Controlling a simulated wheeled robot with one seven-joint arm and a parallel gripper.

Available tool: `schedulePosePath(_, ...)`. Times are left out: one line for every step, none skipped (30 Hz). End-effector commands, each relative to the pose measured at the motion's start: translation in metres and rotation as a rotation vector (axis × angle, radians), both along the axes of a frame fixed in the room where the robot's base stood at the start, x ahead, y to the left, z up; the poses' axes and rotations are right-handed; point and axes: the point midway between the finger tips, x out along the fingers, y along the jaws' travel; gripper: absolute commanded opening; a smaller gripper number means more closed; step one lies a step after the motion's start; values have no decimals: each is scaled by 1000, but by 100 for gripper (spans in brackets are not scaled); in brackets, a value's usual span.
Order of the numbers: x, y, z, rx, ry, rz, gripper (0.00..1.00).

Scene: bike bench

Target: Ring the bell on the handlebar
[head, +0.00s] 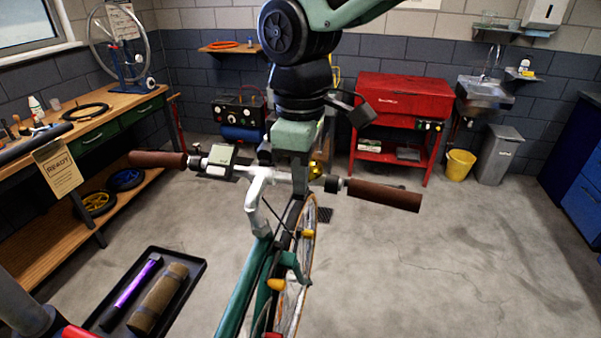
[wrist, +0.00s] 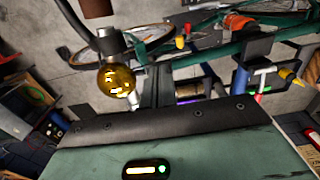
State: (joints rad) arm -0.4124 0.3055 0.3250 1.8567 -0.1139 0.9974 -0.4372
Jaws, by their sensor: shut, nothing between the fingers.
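The bell (head: 316,166) is a small brass dome on the handlebar (head: 385,194), partly hidden behind my gripper in the head view. In the wrist view the bell (wrist: 116,82) is a shiny gold dome at upper left, beside a dark part of the handlebar. My gripper (head: 299,178) is over the middle of the handlebar, just left of the bell in the head view. In the wrist view its fingers (wrist: 157,84) are together and empty, to the right of the bell with a small gap showing. Whether they touch the bar I cannot tell.
A small grey-green device (head: 221,158) sits on the bar left of the stem. The bike frame (head: 238,290) runs toward me. A black tray (head: 198,268) stands lower left, a wooden bench (head: 115,103) at left, a red cabinet (head: 402,100) behind. The floor at right is clear.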

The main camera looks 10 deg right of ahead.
Motion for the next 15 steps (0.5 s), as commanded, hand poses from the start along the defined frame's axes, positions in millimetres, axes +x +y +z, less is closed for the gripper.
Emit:
schedulePosePath(0,0,0,-1,-2,0,0)
schedulePosePath(0,0,-1,-2,-5,1,0)
schedulePosePath(-1,0,-1,-3,-9,1,0)
schedulePosePath(-1,1,-2,-5,-15,2,0)
schedulePosePath(-1,1,-3,-8,-23,3,0)
schedulePosePath(-2,1,-4,-12,-32,3,0)
schedulePosePath(-2,1,-4,-14,-39,2,0)
schedulePosePath(-2,1,-4,-16,-45,2,0)
schedulePosePath(-2,1,-4,-19,-50,2,0)
schedulePosePath(-2,1,-4,-21,-54,2,0)
schedulePosePath(-2,1,-4,-22,-59,2,0)
schedulePosePath(-3,1,-5,-24,-67,1,0)
schedulePosePath(-3,1,-5,-27,-74,2,0)
schedulePosePath(-4,1,-6,-30,-84,3,0)
schedulePosePath(-4,2,-7,-35,-96,3,0)
